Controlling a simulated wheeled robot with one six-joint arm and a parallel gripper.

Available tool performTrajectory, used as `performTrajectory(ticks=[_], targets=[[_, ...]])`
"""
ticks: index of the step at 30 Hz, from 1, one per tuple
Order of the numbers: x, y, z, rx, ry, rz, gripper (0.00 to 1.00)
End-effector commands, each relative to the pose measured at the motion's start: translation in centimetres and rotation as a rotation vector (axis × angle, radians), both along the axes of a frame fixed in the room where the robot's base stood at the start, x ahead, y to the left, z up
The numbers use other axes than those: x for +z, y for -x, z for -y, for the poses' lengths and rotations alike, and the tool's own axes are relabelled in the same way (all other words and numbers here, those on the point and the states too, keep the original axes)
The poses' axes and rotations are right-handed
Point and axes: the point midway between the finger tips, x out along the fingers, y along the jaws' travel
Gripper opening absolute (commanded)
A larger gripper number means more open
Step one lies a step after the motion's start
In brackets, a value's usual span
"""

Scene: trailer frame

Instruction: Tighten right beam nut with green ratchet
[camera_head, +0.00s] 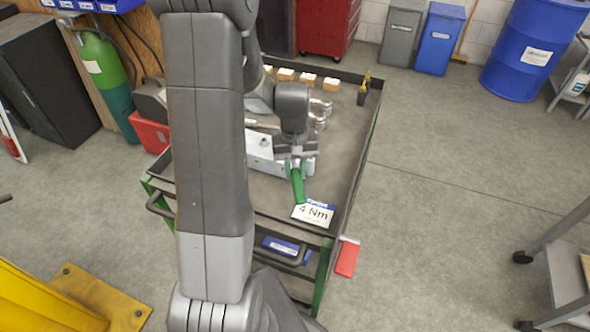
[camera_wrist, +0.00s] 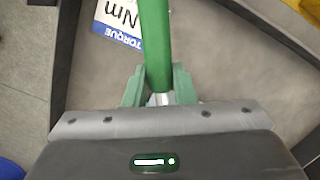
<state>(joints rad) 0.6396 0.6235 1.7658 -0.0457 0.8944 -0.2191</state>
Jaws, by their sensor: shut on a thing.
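The green ratchet (camera_head: 298,186) is in my gripper (camera_head: 301,164), over the near end of a dark cart top. In the wrist view my gripper (camera_wrist: 160,88) has its two green fingers closed on both sides of the ratchet (camera_wrist: 154,40) near its metal part. The handle points away from the gripper, over a white card reading "4 Nm" (camera_head: 313,212). The card also shows in the wrist view (camera_wrist: 118,20). I cannot tell whether the ratchet touches the cart top. The right beam nut is not in view.
The cart (camera_head: 345,170) has a raised rim. Several small wooden blocks (camera_head: 308,78), metal parts (camera_head: 320,108) and a yellow-black tool (camera_head: 364,88) lie at its far end. A yellow frame (camera_head: 40,300) is at the lower left.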

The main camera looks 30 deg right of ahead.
Motion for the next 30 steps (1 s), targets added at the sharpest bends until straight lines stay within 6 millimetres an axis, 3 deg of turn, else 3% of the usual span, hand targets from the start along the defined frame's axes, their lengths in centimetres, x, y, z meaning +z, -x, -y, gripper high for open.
performTrajectory(ticks=[7,30], targets=[[0.1,-0.7,-1.5,-0.120,0.001,0.001,0.00],[0.0,-1.8,-3.0,-0.275,-0.001,0.002,0.00]])
